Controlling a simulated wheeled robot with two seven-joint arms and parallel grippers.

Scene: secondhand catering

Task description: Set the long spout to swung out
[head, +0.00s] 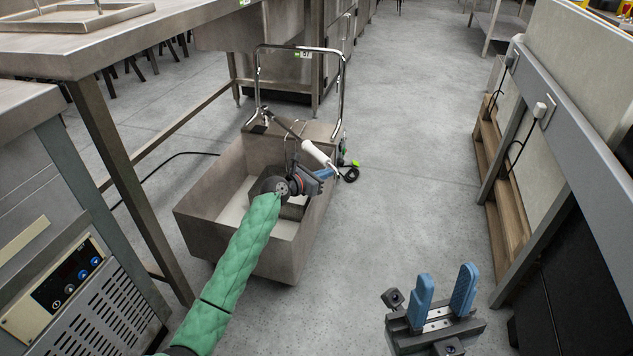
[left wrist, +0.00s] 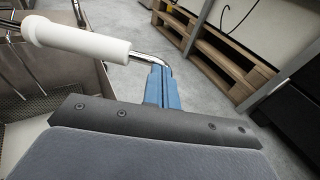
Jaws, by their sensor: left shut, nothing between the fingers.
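The long spout (head: 316,152) is a thin chrome tube with a white sleeve, above the right rim of a steel sink basin (head: 225,225). In the left wrist view the white sleeve (left wrist: 75,40) lies across the upper left, and the chrome tube runs right from it and bends down by my fingertips. My left gripper (head: 325,173) has its blue fingers (left wrist: 163,86) shut together, beside the tube's bent end. Whether they touch it I cannot tell. My right gripper (head: 446,274) is open and empty over the floor at the lower right.
A chrome tube frame (head: 343,85) rises behind the basin. A wooden pallet (head: 502,200) and a grey bench frame are at the right. The floor (head: 410,150) between is clear.

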